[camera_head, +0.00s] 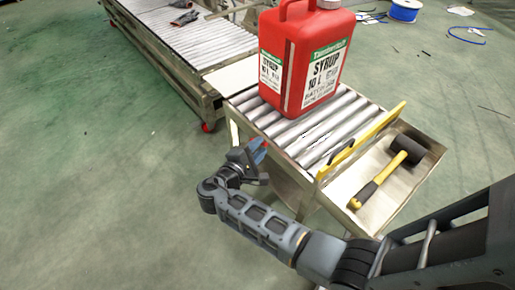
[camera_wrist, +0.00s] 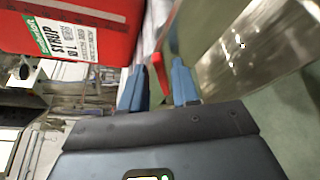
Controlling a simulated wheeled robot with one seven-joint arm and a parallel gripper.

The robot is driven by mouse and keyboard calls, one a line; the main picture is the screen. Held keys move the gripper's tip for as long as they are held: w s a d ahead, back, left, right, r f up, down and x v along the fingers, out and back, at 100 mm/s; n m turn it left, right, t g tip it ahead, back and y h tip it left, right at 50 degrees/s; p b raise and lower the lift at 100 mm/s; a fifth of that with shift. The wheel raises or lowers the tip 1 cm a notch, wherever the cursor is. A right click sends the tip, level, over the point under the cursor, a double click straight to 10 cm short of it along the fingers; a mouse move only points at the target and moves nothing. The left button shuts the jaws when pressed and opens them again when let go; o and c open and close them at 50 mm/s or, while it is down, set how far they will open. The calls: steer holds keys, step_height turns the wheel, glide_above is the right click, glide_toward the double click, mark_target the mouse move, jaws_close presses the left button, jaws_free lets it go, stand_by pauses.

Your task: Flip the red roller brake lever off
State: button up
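The red lever (camera_wrist: 158,73) shows in the wrist view as a small red piece between my two blue fingertips. In the head view the red lever (camera_head: 265,144) is a tiny red spot by the near left side of the roller table, mostly hidden by my fingers. My gripper (camera_head: 258,152) is at that side, below the roller tops. In the wrist view my gripper (camera_wrist: 159,82) has its fingers apart, one on each side of the lever. Contact with the lever cannot be made out.
A red syrup jug (camera_head: 303,60) stands on the rollers (camera_head: 318,133), above my gripper. A yellow bar (camera_head: 362,140) edges the roller bed. A side tray (camera_head: 413,171) holds a black-and-yellow mallet (camera_head: 385,175). Another conveyor (camera_head: 190,40) stands behind. The floor at left is clear.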

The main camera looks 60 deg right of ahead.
jaws_close()
stand_by(0.3)
steer(key=shift+r, duration=0.1)
steer(key=p, duration=0.2)
steer(key=r+n+p, duration=0.1)
steer(key=p, duration=0.1)
steer(key=shift+w+d+r+g+y, duration=0.1)
steer(key=shift+w+r+g+y, duration=0.15)
steer(key=shift+w+g+y, duration=0.05)
steer(key=shift+w+d+r+n+g+y+p, duration=0.3)
steer(key=shift+w+n+g+p, duration=0.55)
steer(key=shift+n, duration=0.4)
steer(key=shift+w+d+r+n+g+y+p, duration=0.25)
steer(key=shift+w+n+g+y+p, duration=0.3)
steer(key=shift+w+n+p, duration=0.55)
steer(key=shift+w+d+r+n+g+y+p, duration=0.3)
steer(key=shift+w+n+g+p, duration=0.5)
steer(key=shift+n, duration=0.55)
steer(key=shift+a, duration=0.1)
